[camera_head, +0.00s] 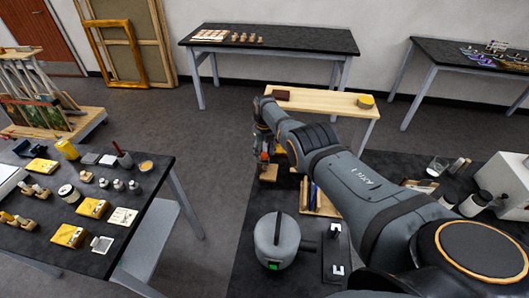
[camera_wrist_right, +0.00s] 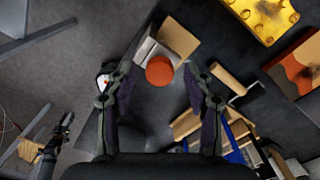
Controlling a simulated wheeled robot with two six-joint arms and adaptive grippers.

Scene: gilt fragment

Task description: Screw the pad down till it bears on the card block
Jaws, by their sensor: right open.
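A round orange-red knob (camera_wrist_right: 159,70) shows between and beyond the fingertips. Beside it are a grey metal piece (camera_wrist_right: 146,48) and a tan block (camera_wrist_right: 179,38), which may be the card block. A brown block (camera_head: 268,173) shows below the gripper in the camera_head view. The pad is not clearly seen, nor any gap under it. My left gripper is not clearly in view.
A wooden tray (camera_head: 318,208) with blue-handled items lies right of the gripper. A grey round canister (camera_head: 276,240) stands nearer. A pale wooden shelf (camera_head: 322,103) lies behind. A gold-patterned piece (camera_wrist_right: 262,15) shows in the wrist view.

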